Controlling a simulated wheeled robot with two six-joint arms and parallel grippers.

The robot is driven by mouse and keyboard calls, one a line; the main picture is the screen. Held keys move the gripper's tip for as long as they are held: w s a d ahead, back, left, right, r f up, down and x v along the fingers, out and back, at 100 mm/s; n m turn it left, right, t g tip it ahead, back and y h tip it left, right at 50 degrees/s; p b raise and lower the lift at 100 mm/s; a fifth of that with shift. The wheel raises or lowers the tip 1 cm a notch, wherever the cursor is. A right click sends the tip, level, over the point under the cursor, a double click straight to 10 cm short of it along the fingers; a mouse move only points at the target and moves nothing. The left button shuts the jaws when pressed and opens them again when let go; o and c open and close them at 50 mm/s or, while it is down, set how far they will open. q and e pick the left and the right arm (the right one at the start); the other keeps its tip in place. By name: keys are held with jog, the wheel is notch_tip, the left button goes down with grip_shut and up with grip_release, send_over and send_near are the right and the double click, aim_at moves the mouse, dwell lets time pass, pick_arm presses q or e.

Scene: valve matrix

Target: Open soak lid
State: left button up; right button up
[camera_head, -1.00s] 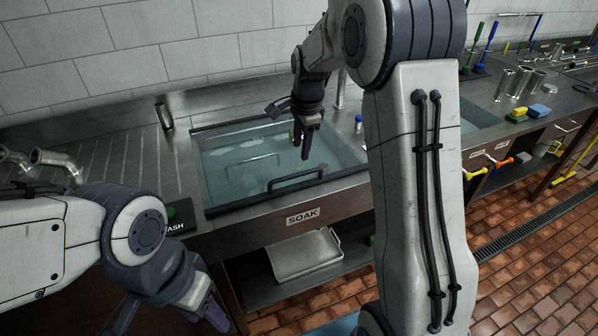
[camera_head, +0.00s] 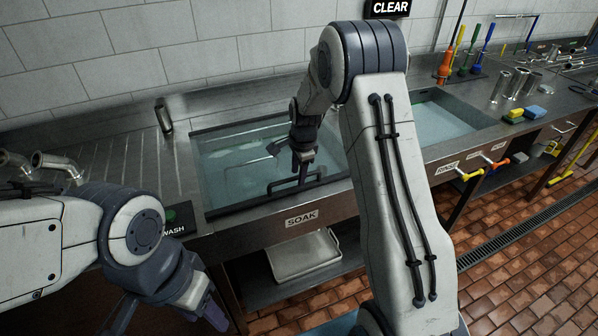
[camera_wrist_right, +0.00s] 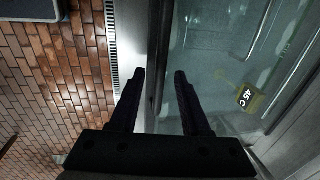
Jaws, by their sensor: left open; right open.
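The soak lid (camera_head: 220,175) is a clear panel in a dark frame. It lies flat over the soak basin, above a front panel labelled SOAK (camera_head: 302,218). A dark bar handle (camera_head: 285,188) stands near its front edge. My right gripper (camera_head: 303,160) is open, pointing down over the handle; in the head view I cannot tell whether they touch. In the right wrist view its open fingers (camera_wrist_right: 160,88) are over the front rim area, with nothing visibly clasped. My left gripper (camera_head: 168,316) is open and empty, low in front of the counter at bottom left.
A rinse basin (camera_head: 435,122) lies to the right, partly hidden by my right arm. Metal pipes (camera_head: 40,163) lie on the left counter. A pale tray (camera_head: 300,257) sits on the shelf below. Sponges (camera_head: 535,112) and brushes stand further right.

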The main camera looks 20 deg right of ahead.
grip_shut()
dwell(1.3)
